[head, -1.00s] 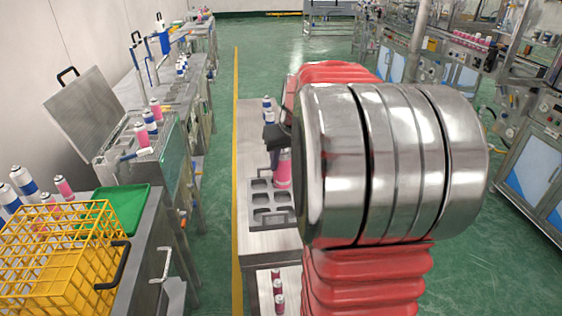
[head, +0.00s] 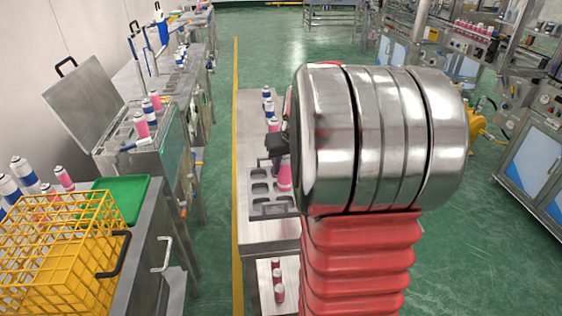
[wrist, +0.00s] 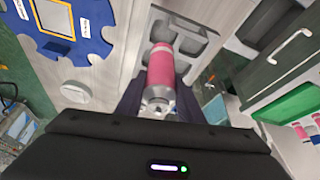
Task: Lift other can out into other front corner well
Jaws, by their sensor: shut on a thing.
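A pink can (wrist: 161,72) with a silver top is held between the dark fingers of my gripper (wrist: 158,100) in the wrist view. The can also shows in the head view (head: 284,177), over the right part of the grey tray of wells (head: 268,208). The tray shows in the wrist view (wrist: 190,25) around the can's far end. I cannot tell whether the can's base touches a well. My own arm hides the tray's right side in the head view. Several wells at the tray's near and left side look empty.
Several blue-white and pink cans (head: 268,103) stand behind the tray on the table (head: 247,160). More cans stand on a lower shelf (head: 264,275). A yellow wire basket (head: 55,250) and green tray (head: 120,190) are on the left bench. A blue plate (wrist: 65,20) shows in the wrist view.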

